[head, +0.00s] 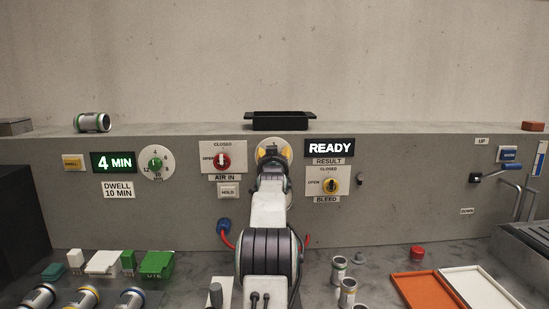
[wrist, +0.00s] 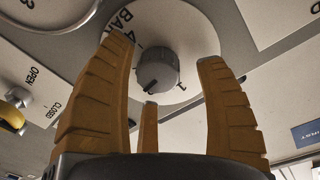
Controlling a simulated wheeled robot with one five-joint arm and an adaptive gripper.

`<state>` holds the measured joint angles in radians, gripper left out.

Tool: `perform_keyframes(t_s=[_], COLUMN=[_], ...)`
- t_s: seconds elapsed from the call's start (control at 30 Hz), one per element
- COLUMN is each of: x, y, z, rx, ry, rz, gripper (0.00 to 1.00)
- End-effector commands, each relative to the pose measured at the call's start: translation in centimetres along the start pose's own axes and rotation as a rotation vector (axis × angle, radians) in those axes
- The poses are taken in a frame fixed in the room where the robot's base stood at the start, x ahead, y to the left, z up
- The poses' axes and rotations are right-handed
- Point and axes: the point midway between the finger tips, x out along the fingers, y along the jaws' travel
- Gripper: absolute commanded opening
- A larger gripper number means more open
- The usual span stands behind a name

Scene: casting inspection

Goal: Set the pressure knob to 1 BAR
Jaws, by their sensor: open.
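The pressure knob (wrist: 157,70) is a dark grey round knob on a pale dial plate (wrist: 190,38) in the wrist view. The plate carries a 4 with BAR at upper left and a 1 at lower right. A dark mark shows at the knob's lower left edge, but I cannot tell the setting for sure. My gripper (wrist: 164,62) is open, with orange-brown fingers at the knob's left and right and a third below. I see no clear contact. In the head view my gripper (head: 273,152) hides the knob and most of the dial plate (head: 285,142).
The AIR IN valve (head: 222,161) is left of my gripper and the BLEED valve (head: 330,186) is at lower right. A READY display (head: 330,148) is close on the right. A black tray (head: 280,121) stands on the ledge above. A 4 MIN display (head: 114,162) is further left.

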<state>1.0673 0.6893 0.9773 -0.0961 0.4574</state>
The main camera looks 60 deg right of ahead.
Motion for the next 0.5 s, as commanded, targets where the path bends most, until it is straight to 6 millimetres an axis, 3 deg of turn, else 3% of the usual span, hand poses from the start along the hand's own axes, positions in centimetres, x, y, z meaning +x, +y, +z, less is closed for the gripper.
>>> perform_keyframes(t_s=[0.27,0.5], x=[0.01,0.00], y=[0.01,0.01], z=[0.01,0.00], rx=[0.000,0.000], ry=[0.000,0.000], rz=[0.000,0.000], gripper=[0.66,0.44])
